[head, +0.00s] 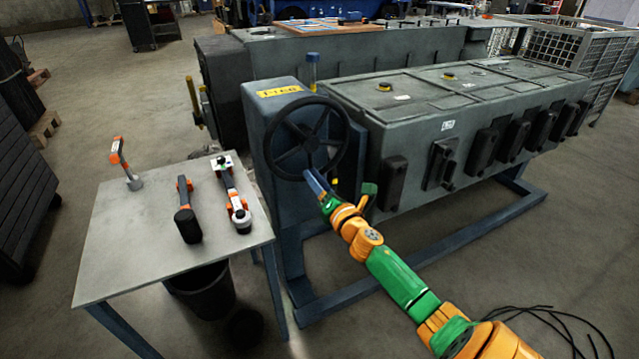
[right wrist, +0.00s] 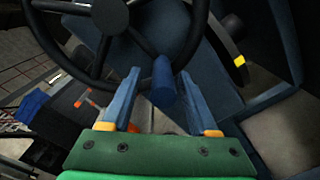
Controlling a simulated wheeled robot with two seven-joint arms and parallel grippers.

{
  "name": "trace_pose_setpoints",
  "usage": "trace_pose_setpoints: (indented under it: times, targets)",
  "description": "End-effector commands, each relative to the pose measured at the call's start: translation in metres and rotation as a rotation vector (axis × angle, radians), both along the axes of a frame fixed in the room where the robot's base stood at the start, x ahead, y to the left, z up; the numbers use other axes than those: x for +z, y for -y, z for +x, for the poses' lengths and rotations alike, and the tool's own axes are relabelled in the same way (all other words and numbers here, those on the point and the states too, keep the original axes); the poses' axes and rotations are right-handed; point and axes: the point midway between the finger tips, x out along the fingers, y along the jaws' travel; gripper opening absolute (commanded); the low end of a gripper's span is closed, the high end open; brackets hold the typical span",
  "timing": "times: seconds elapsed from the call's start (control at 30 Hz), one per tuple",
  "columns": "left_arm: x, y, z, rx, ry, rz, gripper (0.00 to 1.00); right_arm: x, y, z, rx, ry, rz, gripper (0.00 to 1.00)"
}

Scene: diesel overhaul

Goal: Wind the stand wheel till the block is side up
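The black stand wheel (head: 309,141) is on the end of the blue stand post (head: 262,120), under a yellow label. The long grey block (head: 455,95) lies level behind it. Several dark covers are on its near side, and yellow caps are on its upper face. My right gripper (head: 314,183) is at the wheel's lower rim. In the right wrist view, the wheel (right wrist: 112,18) fills the top, and its blue handle (right wrist: 164,82) is between the fingertips of my right gripper (right wrist: 160,77). The fingers are apart, with a gap visible beside the handle. My left gripper is not in view.
A grey table (head: 150,240) stands to the left with a black-and-orange tool (head: 187,212), another tool (head: 236,203) and a small orange-topped item (head: 121,160). A black bin (head: 205,290) is below it. The stand's blue floor beam (head: 420,250) runs along the front. Black cables lie at lower right.

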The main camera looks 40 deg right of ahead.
Motion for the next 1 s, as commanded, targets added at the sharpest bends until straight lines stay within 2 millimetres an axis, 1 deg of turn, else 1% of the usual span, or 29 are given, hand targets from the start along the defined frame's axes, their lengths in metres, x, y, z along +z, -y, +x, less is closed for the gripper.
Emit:
trace_pose_setpoints:
  times: [0.23,0.3,0.37,0.43,0.6,0.7,1.0]
  targets:
    - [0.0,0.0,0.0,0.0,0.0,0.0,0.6,0.002,0.0,0.0,0.001,0.003,0.002,0.6]
    - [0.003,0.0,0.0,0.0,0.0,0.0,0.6,0.002,-0.002,-0.003,0.002,0.003,0.002,0.6]
    - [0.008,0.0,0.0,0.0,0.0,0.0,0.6,0.003,-0.004,-0.012,0.002,0.002,0.004,0.6]
    - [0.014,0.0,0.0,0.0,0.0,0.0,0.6,0.005,-0.007,-0.027,0.002,0.002,0.004,0.6]
    - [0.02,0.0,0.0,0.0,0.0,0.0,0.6,0.003,-0.015,-0.058,0.001,0.003,0.006,0.6]
    - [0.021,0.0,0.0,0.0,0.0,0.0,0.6,0.003,-0.017,-0.067,0.001,0.005,0.004,0.6]
    - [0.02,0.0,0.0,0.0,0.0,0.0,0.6,0.003,-0.017,-0.068,0.002,0.006,0.003,0.6]
